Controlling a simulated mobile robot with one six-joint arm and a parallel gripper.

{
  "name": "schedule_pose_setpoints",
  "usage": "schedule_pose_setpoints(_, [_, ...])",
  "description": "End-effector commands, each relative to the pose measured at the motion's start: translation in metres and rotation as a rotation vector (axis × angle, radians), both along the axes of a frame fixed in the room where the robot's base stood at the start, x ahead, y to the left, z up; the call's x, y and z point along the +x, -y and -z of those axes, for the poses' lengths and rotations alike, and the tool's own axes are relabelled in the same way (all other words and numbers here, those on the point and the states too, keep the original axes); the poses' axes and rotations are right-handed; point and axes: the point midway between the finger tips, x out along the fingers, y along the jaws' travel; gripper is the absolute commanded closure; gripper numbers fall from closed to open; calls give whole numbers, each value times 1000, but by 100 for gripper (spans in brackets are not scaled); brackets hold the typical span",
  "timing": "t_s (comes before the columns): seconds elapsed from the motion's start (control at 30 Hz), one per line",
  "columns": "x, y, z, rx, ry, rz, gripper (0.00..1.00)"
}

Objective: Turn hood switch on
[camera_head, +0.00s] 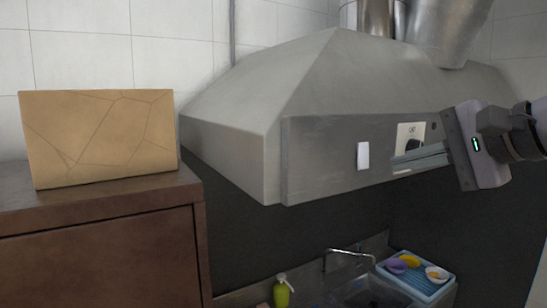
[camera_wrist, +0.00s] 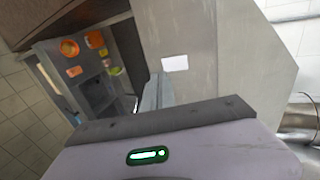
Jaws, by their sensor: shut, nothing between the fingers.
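The grey metal range hood (camera_head: 330,95) fills the upper middle of the head view. On its front face is a small white rectangular plate (camera_head: 363,156), which also shows in the wrist view (camera_wrist: 175,63). To its right is a pale panel with a dark round knob (camera_head: 412,144), partly covered by my fingers. My gripper (camera_head: 394,163) is shut and empty, with its fingertips pointing left. The fingertips lie across the lower part of the knob panel, right of the white plate. I cannot tell whether they touch the hood. In the wrist view my fingers (camera_wrist: 157,82) end just below-left of the plate.
A brown cabinet (camera_head: 100,245) with a tan box (camera_head: 100,138) on top stands at the left. Below the hood are a faucet (camera_head: 348,255), a green bottle (camera_head: 282,291) and a blue rack (camera_head: 420,277) with colourful dishes. Metal ducts (camera_head: 447,28) rise above the hood.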

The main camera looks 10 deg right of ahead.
Motion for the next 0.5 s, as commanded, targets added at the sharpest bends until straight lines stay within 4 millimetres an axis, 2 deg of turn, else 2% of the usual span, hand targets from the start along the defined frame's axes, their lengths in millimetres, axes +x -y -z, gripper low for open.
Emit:
schedule_pose_setpoints(0.13, [27,-11,11,2,-1,-3,100])
schedule_pose_setpoints(0.3, [53,-20,14,1,0,-3,100])
schedule_pose_setpoints(0.5, [64,-23,17,0,0,1,100])
